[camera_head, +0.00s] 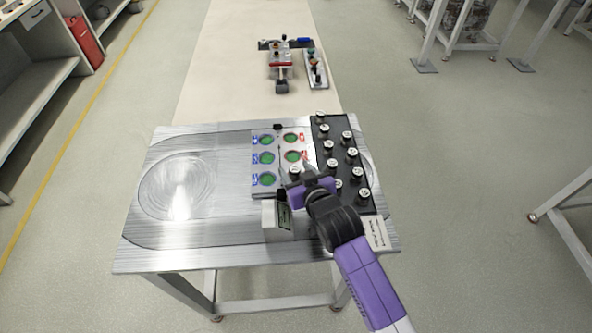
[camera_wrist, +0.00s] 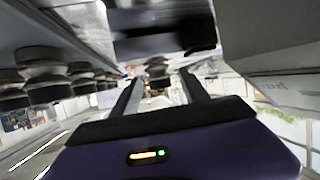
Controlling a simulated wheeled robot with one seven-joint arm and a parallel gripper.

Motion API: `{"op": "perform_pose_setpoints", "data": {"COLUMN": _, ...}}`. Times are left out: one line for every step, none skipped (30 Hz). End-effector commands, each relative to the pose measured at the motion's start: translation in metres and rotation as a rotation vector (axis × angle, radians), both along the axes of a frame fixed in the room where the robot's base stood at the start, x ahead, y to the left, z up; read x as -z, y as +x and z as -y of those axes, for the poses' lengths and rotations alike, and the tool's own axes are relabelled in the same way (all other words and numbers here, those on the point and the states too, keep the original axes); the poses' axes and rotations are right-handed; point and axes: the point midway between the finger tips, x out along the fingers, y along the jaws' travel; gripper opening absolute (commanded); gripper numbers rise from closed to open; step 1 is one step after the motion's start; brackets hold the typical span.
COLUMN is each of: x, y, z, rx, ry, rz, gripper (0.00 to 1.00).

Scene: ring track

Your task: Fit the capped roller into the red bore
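A white plate (camera_head: 280,154) on the metal table has two columns of green-bottomed bores, with blue labels at left and red labels at right. The red-labelled bores at the top (camera_head: 291,138) and middle (camera_head: 293,156) look empty. A silver-capped roller (camera_head: 295,170) stands at the lower right of the plate, near my gripper (camera_head: 300,181). In the wrist view my gripper's fingers (camera_wrist: 160,88) are apart, and a dark roller-like shape (camera_wrist: 158,72) shows beyond and between their tips. I see no contact with it. The lower red bore is hidden.
A black tray (camera_head: 333,128) with several capped rollers stands right of the plate. A white box (camera_head: 277,222) stands in front of the plate. A white card (camera_head: 377,234) lies at the table's front right. The table's left side (camera_head: 181,190) is clear.

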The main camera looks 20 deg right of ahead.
Motion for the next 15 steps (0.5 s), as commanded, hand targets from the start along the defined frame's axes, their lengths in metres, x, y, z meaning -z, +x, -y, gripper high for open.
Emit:
{"op": "perform_pose_setpoints", "data": {"x": 0.000, "y": 0.000, "z": 0.000, "rx": 0.000, "ry": 0.000, "rz": 0.000, "gripper": 0.53}}
{"op": "perform_pose_setpoints", "data": {"x": 0.000, "y": 0.000, "z": 0.000, "rx": 0.000, "ry": 0.000, "rz": 0.000, "gripper": 0.53}}
{"op": "perform_pose_setpoints", "data": {"x": -0.001, "y": 0.000, "z": 0.000, "rx": 0.000, "ry": 0.000, "rz": 0.000, "gripper": 0.53}}
{"op": "perform_pose_setpoints", "data": {"x": -0.002, "y": 0.000, "z": 0.000, "rx": 0.000, "ry": 0.000, "rz": 0.000, "gripper": 0.53}}
{"op": "perform_pose_setpoints", "data": {"x": -0.003, "y": 0.000, "z": 0.000, "rx": 0.000, "ry": 0.000, "rz": 0.001, "gripper": 0.53}}
{"op": "perform_pose_setpoints", "data": {"x": -0.005, "y": -0.001, "z": 0.000, "rx": 0.000, "ry": 0.000, "rz": 0.000, "gripper": 0.53}}
{"op": "perform_pose_setpoints", "data": {"x": -0.004, "y": -0.004, "z": 0.000, "rx": 0.000, "ry": 0.000, "rz": 0.000, "gripper": 0.53}}
{"op": "perform_pose_setpoints", "data": {"x": -0.005, "y": -0.007, "z": 0.000, "rx": 0.000, "ry": 0.000, "rz": 0.001, "gripper": 0.53}}
{"op": "perform_pose_setpoints", "data": {"x": -0.007, "y": -0.011, "z": 0.000, "rx": 0.000, "ry": 0.000, "rz": 0.001, "gripper": 0.53}}
{"op": "perform_pose_setpoints", "data": {"x": -0.008, "y": -0.016, "z": 0.000, "rx": 0.000, "ry": 0.000, "rz": 0.001, "gripper": 0.53}}
{"op": "perform_pose_setpoints", "data": {"x": -0.010, "y": -0.021, "z": 0.000, "rx": 0.000, "ry": 0.000, "rz": -0.001, "gripper": 0.53}}
{"op": "perform_pose_setpoints", "data": {"x": -0.013, "y": -0.027, "z": -0.001, "rx": 0.000, "ry": 0.000, "rz": 0.001, "gripper": 0.53}}
{"op": "perform_pose_setpoints", "data": {"x": -0.015, "y": -0.033, "z": -0.001, "rx": 0.000, "ry": 0.000, "rz": 0.001, "gripper": 0.53}}
{"op": "perform_pose_setpoints", "data": {"x": -0.017, "y": -0.039, "z": -0.001, "rx": 0.000, "ry": 0.000, "rz": 0.000, "gripper": 0.53}}
{"op": "perform_pose_setpoints", "data": {"x": -0.020, "y": -0.047, "z": -0.001, "rx": 0.000, "ry": 0.000, "rz": -0.001, "gripper": 0.53}}
